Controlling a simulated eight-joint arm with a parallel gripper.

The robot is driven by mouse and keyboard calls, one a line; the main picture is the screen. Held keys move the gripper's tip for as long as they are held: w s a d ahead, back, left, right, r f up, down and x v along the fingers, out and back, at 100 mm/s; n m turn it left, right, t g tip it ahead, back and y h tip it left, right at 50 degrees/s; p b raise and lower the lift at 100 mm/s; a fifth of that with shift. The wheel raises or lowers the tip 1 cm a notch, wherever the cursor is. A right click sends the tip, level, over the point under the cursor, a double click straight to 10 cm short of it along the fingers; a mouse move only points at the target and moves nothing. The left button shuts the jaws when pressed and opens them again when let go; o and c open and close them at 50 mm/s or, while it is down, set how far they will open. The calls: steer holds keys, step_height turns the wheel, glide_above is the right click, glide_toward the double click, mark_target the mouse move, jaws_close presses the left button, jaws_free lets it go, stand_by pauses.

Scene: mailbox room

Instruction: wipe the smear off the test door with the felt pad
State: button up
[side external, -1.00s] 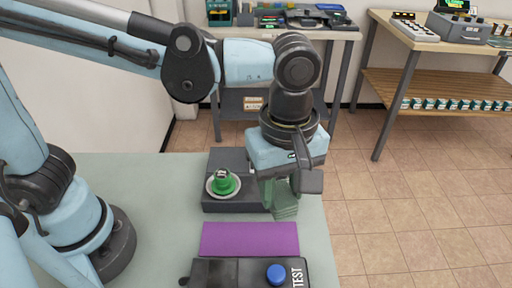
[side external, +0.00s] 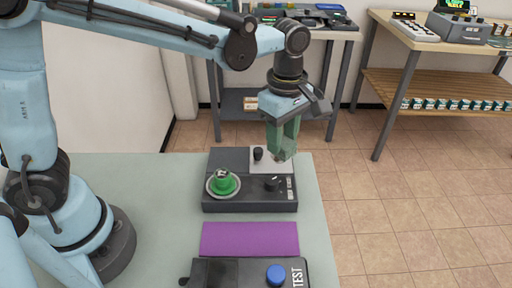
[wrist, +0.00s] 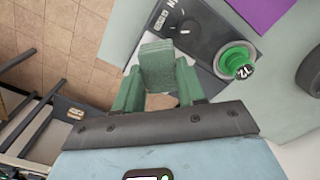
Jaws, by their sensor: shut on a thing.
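My gripper (side external: 284,146) has green fingers and points down over the far right part of a dark grey box. In the wrist view my gripper (wrist: 158,80) is shut on a green block, which looks like the felt pad (wrist: 157,58). The pad and fingers are alike in colour, so their edges are hard to tell apart. Below the gripper is a pale panel (side external: 270,166) with a black knob (side external: 258,154), perhaps the test door. Whether the pad touches it I cannot tell. A brownish patch shows between the fingers in the wrist view; I cannot tell if it is the smear.
The grey box (side external: 226,206) also carries a green button (side external: 223,184) in a pale ring and a dark dial (side external: 272,184). A purple mat (side external: 250,239) lies in front. Nearer is a dark TEST box with a blue button (side external: 276,274). The table's right edge is close.

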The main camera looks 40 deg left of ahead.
mark_target(281, 156)
steer(key=shift+f, duration=2.8)
steer(key=shift+w+a+r, duration=0.2)
steer(key=shift+w+a, duration=0.65)
steer(key=shift+c, duration=0.4)
steer(key=shift+w+a+f, duration=0.1)
steer(key=shift+w+a, duration=1.5)
steer(key=shift+s+d, duration=2.5)
steer(key=shift+r, duration=4.1)
steer(key=shift+f, duration=0.2)
